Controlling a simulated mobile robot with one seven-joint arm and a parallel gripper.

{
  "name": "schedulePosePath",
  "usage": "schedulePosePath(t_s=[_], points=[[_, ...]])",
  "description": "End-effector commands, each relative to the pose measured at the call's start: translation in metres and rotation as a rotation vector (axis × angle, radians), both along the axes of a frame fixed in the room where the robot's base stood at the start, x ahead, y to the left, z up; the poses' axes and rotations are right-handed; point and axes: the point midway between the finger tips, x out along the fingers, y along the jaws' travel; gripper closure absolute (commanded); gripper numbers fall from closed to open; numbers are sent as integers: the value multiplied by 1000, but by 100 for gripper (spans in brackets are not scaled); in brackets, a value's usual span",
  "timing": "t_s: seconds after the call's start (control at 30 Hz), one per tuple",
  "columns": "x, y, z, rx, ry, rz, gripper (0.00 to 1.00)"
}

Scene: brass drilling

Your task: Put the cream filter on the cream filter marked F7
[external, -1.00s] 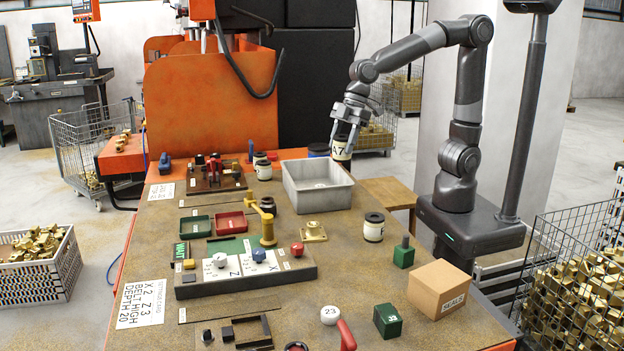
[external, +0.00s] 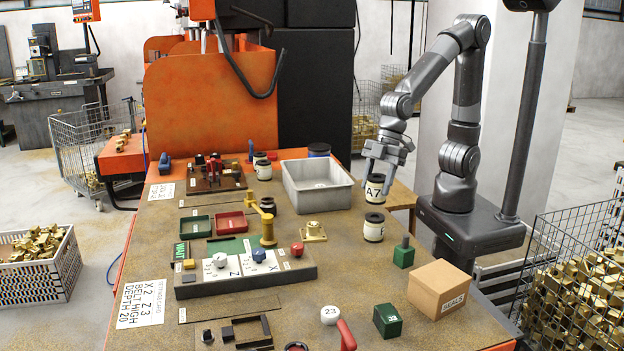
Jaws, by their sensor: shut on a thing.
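The held filter is roughly upright, directly above a second cream filter (external: 373,229) with a black top, which stands on the table near the right edge.
A grey metal bin (external: 318,190) stands left of the held filter. A green block with a peg (external: 403,256) and a cardboard box (external: 438,289) stand nearer the front.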

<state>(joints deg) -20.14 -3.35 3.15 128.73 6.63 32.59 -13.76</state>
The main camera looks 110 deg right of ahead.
Motion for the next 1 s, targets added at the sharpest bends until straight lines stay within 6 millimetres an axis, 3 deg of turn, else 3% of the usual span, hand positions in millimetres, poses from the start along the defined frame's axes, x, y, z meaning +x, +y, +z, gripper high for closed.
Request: schedulePosePath(t_s=[0.37,0.77,0.8,1.0], points=[[1,5,-40,-1,1,0,78],[1,5,-45,1,-1,0,78],[1,5,-46,1,-2,0,50],[1,5,-46,1,-2,0,34]])
